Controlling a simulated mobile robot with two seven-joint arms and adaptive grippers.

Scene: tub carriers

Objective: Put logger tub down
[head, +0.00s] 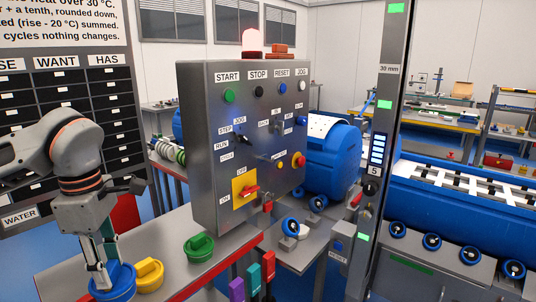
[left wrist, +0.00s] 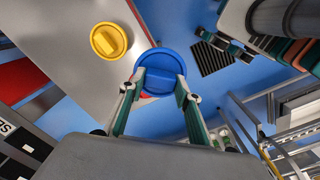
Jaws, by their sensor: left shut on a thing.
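A round blue tub (head: 122,288) with a raised grip bar is held by my left gripper (head: 101,277) at the lower left of the head view. In the left wrist view, the fingers of my left gripper (left wrist: 159,86) are closed on the bar of the blue tub (left wrist: 160,58). There the tub overlaps the grey bench edge, partly against the blue floor. I cannot tell whether it touches the bench top. No label on it is readable. My right gripper is in neither view.
A yellow tub (head: 149,275) sits on the grey bench (head: 172,241) close right of the blue one; it also shows in the left wrist view (left wrist: 108,40). A green tub (head: 198,247) sits farther right. A grey control box (head: 205,150) stands behind. Bare bench lies between the tubs and box.

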